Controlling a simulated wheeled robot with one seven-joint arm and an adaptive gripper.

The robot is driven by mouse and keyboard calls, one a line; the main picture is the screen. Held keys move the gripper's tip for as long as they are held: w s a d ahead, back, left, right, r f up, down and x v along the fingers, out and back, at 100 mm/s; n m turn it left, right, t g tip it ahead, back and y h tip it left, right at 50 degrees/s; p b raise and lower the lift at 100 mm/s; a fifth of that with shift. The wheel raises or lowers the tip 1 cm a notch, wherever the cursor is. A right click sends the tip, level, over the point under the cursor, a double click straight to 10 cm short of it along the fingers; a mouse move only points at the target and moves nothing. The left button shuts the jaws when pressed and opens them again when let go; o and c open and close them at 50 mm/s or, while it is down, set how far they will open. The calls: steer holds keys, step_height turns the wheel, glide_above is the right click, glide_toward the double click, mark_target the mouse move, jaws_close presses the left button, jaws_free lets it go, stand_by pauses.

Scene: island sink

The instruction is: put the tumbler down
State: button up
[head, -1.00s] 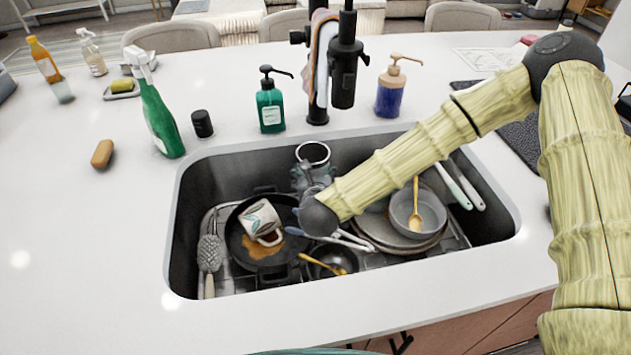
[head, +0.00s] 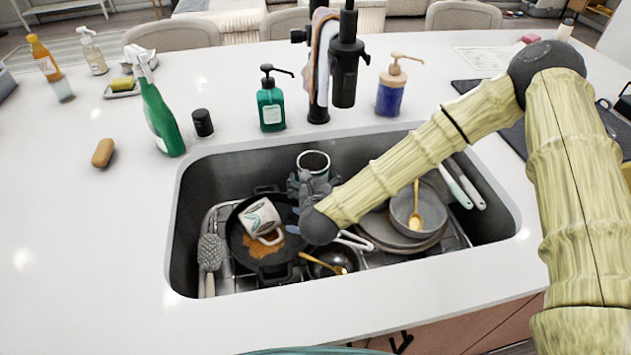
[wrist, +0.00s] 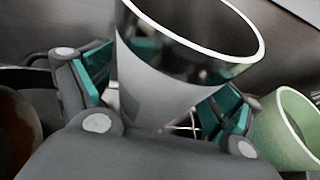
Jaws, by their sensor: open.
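The tumbler (head: 313,162), with a pale rim and dark inside, stands upright or nearly so in the back middle of the sink (head: 190,182). In the wrist view the tumbler (wrist: 160,85) is large, with a shiny dark upper part and a pale lower body. My gripper (wrist: 165,100) is open, its teal-padded fingers on either side of the tumbler. In the head view my gripper (head: 314,188) is low in the sink, partly hiding the tumbler's lower body. The tumbler's base is hidden, so I cannot tell what it rests on.
A black pan (head: 237,243) with a patterned mug (head: 257,216) lies left in the sink. Bowls and plates (head: 402,240) are stacked to the right. A green cup (wrist: 290,130) is close by in the wrist view. The faucet (head: 343,70) stands behind.

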steer(key=shift+r, duration=0.25)
steer(key=b+v, duration=0.1)
steer(key=v, duration=0.6)
steer(key=shift+s, duration=0.25)
